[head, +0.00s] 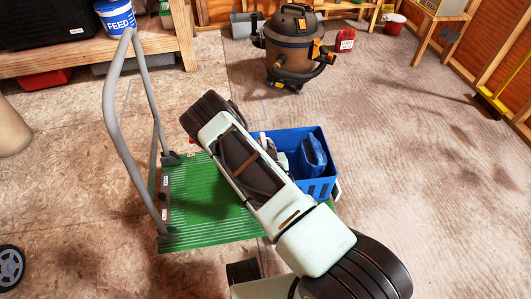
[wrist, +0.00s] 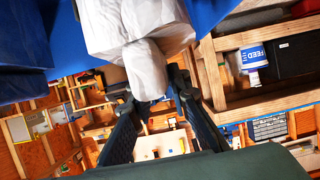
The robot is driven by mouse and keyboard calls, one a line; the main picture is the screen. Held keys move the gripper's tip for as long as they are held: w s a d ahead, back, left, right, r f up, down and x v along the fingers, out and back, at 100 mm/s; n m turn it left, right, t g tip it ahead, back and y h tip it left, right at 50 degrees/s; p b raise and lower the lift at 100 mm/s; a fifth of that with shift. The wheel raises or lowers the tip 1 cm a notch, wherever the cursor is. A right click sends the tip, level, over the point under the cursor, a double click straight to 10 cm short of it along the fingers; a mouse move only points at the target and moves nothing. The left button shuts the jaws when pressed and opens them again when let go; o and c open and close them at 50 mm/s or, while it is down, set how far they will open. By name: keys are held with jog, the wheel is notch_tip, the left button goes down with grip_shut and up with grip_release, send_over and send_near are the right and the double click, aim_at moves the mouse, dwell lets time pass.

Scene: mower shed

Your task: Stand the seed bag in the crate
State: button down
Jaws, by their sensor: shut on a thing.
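The seed bag (wrist: 140,28) appears as a crumpled white bag filling the top middle of the wrist view. My gripper (wrist: 154,88) is shut on its narrower end, one dark finger on each side. In the head view my arm hides the gripper and most of the bag; a pale patch (head: 280,160) by the crate may be part of it. The blue crate (head: 320,190) stands on the right part of the green cart. Blue surfaces beside the bag in the wrist view may be the crate. Whether the bag touches the crate floor cannot be told.
A dark blue item (head: 312,155) occupies the crate's right side. The green cart (head: 205,225) has a tall grey handle (head: 112,110) on its left. A shop vacuum (head: 292,50) stands behind. A wooden bench (head: 100,50) is at back left. The floor at right is clear.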

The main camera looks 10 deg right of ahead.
jog(key=shift+f+b, duration=0.35)
jog(key=shift+f, duration=0.9)
jog(key=shift+f, duration=0.2)
jog(key=c, duration=1.8)
grip_release()
jog(key=shift+r, duration=0.25)
jog(key=p+v, duration=0.4)
jog(key=v, duration=0.8)
jog(key=shift+f, duration=0.1)
